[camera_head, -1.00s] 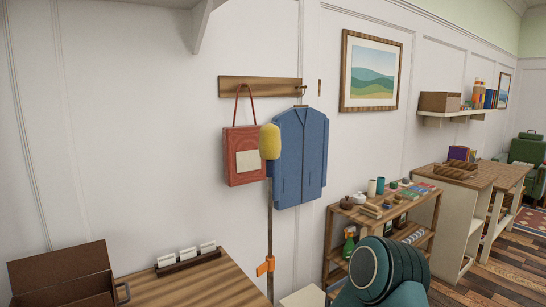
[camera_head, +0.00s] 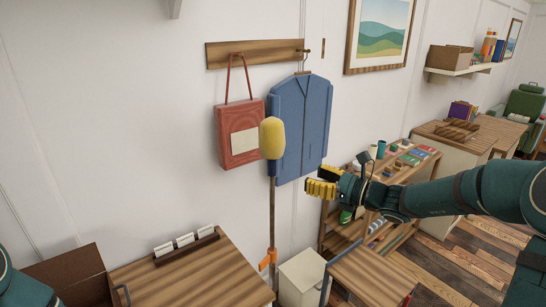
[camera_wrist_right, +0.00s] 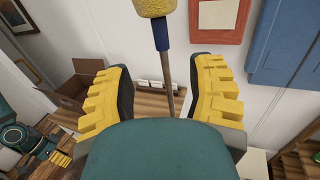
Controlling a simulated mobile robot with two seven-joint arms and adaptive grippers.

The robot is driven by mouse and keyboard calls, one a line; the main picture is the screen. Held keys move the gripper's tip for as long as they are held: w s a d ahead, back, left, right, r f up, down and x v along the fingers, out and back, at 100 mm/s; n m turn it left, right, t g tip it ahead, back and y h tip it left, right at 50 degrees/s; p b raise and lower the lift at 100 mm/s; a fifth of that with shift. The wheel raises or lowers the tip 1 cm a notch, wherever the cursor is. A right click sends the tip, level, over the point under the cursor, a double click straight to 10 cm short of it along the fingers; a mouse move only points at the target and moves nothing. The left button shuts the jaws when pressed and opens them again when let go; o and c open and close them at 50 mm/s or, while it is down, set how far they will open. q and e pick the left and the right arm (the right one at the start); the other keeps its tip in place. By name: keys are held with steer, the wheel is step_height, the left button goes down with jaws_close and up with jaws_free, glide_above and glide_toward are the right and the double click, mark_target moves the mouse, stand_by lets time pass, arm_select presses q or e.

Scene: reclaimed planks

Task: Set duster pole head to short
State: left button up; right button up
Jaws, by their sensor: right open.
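The duster pole stands upright in front of the wall, with a yellow head (camera_head: 271,138), a blue collar below it and a thin shaft (camera_head: 272,220). An orange clamp (camera_head: 267,260) sits low on the shaft. My right gripper (camera_head: 320,188) is open to the right of the pole, below head height and apart from it. In the right wrist view, the yellow head (camera_wrist_right: 155,7) and shaft show beyond the gap between the open right fingers (camera_wrist_right: 163,85). In that view, part of my left arm (camera_wrist_right: 15,135) shows at the lower left; its finger state is unclear.
A red bag (camera_head: 238,150) and blue jacket (camera_head: 302,130) hang from a wooden rail (camera_head: 250,54) behind the pole. A wooden table (camera_head: 190,275) with a card holder is at lower left. A cream bin (camera_head: 300,280) and stool (camera_head: 375,275) stand low on the right.

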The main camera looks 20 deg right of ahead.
mark_target(272, 175)
steer(key=x, duration=1.3)
steer(key=shift+w+a, duration=0.15)
steer(key=shift+w, duration=0.05)
jaws_close()
